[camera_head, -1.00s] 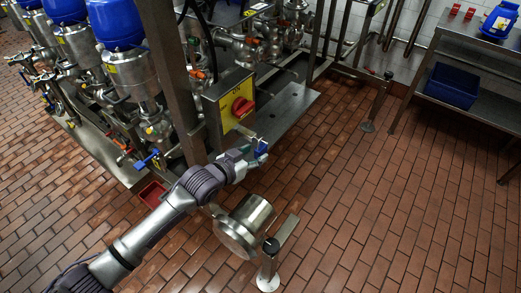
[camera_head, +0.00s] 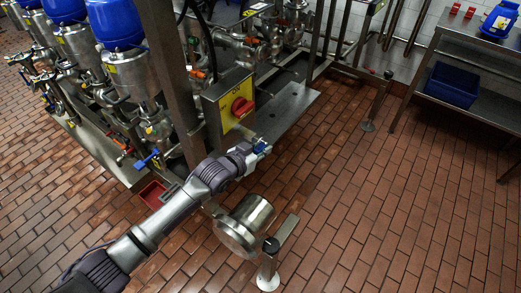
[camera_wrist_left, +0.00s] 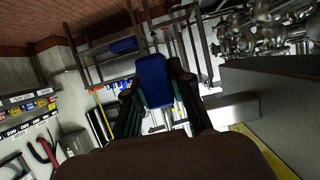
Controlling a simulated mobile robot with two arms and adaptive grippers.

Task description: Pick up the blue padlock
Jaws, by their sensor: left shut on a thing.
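The blue padlock (camera_wrist_left: 154,82) shows in the left wrist view, upright between the two dark fingers of my left gripper (camera_wrist_left: 158,112). The gripper is shut on it. In the head view, my left gripper (camera_head: 258,149) is beside the lower right of the yellow switch box, and only a small blue part of the padlock (camera_head: 263,147) shows at its tip. I cannot tell whether the padlock touches the box. My right gripper is in neither view.
The grey box with a yellow panel and red rotary switch (camera_head: 242,107) is close above the gripper. A steel cylinder (camera_head: 245,225) and a post (camera_head: 268,262) stand below the arm. A steel table (camera_head: 478,50) is at upper right. Open tiled floor lies to the right.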

